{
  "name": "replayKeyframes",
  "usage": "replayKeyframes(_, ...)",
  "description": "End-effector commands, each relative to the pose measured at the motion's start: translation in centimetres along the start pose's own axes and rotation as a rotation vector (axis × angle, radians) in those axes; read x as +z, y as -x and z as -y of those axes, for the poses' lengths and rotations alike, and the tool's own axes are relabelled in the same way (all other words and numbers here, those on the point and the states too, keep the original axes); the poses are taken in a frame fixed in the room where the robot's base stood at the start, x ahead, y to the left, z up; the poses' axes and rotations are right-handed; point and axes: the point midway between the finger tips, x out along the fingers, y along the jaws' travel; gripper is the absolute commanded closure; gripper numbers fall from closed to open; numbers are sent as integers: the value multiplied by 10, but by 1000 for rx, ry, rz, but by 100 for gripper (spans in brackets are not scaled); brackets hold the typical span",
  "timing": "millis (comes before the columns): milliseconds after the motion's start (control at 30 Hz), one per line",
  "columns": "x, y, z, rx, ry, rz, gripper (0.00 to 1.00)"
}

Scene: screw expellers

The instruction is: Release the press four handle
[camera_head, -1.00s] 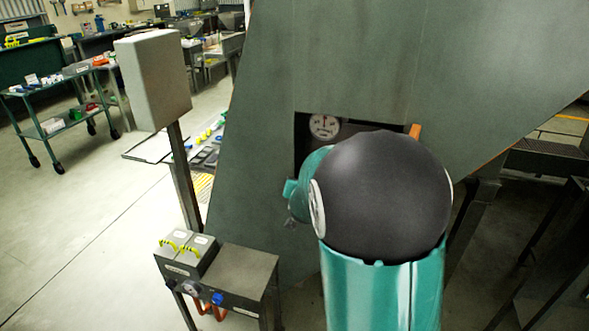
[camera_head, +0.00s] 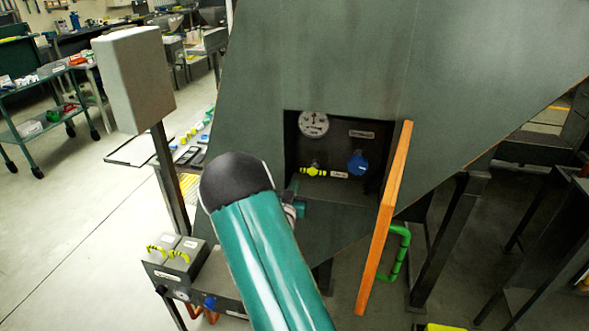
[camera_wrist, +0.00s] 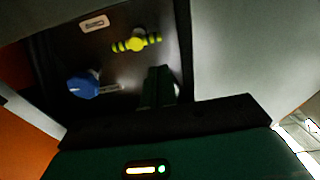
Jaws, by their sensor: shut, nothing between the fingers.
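The handle is a green bar (camera_head: 403,255) on the outer face of an orange door (camera_head: 385,215), which stands swung open at the right of a recess in the big grey-green press (camera_head: 330,55). I cannot read a press number. My gripper (camera_wrist: 158,87) shows in the wrist view as dark green fingers, closed together and empty, in front of the recess panel. It is left of the door and apart from the handle. In the head view my arm hides most of the gripper. The handle is not visible in the wrist view.
The recess holds a gauge (camera_head: 313,123), a yellow-green valve (camera_head: 313,171) and a blue knob (camera_head: 358,163). A grey box on a post (camera_head: 133,78) and a control box (camera_head: 178,262) stand at left. Open floor (camera_head: 60,220) lies further left.

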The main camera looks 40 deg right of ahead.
Motion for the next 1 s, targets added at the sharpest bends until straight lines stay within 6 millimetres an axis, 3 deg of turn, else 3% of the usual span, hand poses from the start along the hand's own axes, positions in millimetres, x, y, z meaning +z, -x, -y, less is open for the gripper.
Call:
replayKeyframes(367, 0, -9, -3, 4, 0, 2, 100)
replayKeyframes(800, 0, -84, 2, 0, -1, 2, 100)
replayKeyframes(1000, 0, -100, 2, 0, -1, 3, 100)
